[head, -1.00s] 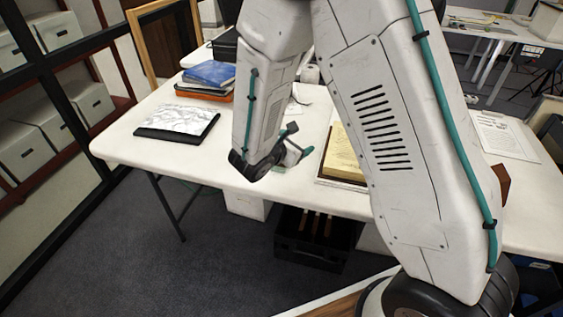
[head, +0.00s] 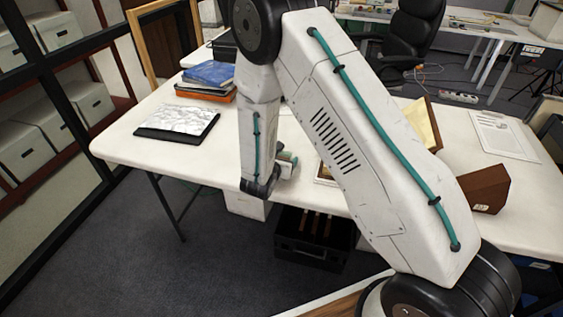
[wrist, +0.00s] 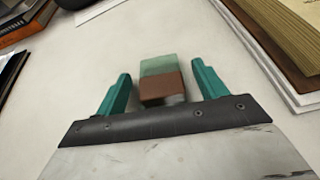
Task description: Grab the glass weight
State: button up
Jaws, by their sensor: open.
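A small block, pale translucent green on one part and brown on the other, stands on the white table in the wrist view; it looks like the glass weight (wrist: 159,69). My gripper (wrist: 160,76) is open, with one teal finger on each side of the block. Gaps show between the block and both fingers. The block's lower end is partly hidden by the gripper's dark front edge. In the head view my gripper (head: 287,165) is over the near part of the table, and I cannot make out the block there.
An open book or folder with yellowish pages (wrist: 285,35) lies to the right in the wrist view. A black folder with a pale sheet (head: 180,121), stacked books (head: 208,77) and a brown box (head: 484,188) stand on the white table (head: 130,155).

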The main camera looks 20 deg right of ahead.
jog(key=shift+w+d+f, duration=0.1)
jog(key=shift+w+d, duration=0.05)
jog(key=c, duration=1.2)
